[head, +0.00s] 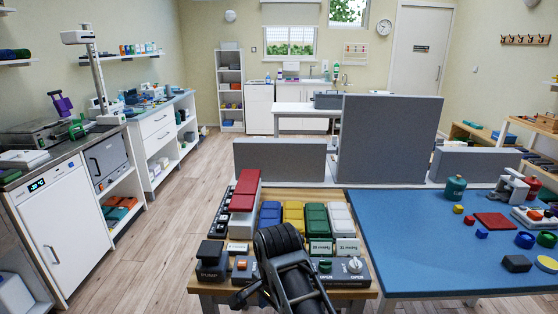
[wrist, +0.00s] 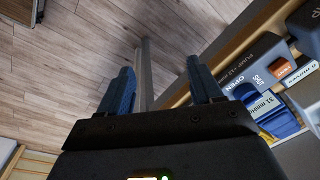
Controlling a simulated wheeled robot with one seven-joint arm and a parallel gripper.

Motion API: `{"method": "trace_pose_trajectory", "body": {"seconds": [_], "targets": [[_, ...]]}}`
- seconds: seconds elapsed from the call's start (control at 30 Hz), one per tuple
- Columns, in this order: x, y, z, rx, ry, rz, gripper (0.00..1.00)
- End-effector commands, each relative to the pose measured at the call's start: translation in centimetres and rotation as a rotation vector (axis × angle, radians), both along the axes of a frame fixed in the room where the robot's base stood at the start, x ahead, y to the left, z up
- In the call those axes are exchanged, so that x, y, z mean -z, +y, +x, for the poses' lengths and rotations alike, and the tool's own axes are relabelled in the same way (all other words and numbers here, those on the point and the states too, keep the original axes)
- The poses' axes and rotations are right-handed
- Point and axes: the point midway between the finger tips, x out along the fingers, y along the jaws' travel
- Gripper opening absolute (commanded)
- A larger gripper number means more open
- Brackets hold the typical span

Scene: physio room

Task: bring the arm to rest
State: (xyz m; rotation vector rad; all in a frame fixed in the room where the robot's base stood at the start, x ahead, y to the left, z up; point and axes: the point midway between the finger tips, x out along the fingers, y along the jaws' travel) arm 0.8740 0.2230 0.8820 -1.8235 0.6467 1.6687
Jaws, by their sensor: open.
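My gripper (wrist: 160,82) shows in the wrist view with its two dark blue fingers spread apart and nothing between them. Wooden floor and a grey post, perhaps a table leg, lie beyond the fingertips. In the head view my black arm (head: 285,265) reaches up at the bottom middle, in front of the wooden table (head: 215,287). My fingers cannot be made out clearly there. The pump unit's labelled panel (wrist: 262,68) is close to the right finger in the wrist view; whether they touch I cannot tell.
The wooden table carries a grey PUMP box (head: 211,262), a red-topped block (head: 246,190) and blue, yellow, green and white blocks. A blue table (head: 440,255) with small items adjoins at right. Grey partitions (head: 385,140) stand behind. Floor (head: 160,235) is clear at left.

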Motion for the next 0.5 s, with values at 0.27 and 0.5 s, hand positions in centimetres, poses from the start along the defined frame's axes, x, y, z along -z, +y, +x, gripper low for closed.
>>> {"method": "trace_pose_trajectory", "body": {"seconds": [0.27, 0.5], "targets": [[6.4, -4.2, -3.4, -0.074, -0.114, 0.013, 0.65], [11.7, -9.3, -9.1, -0.176, -0.281, 0.01, 0.65]]}}
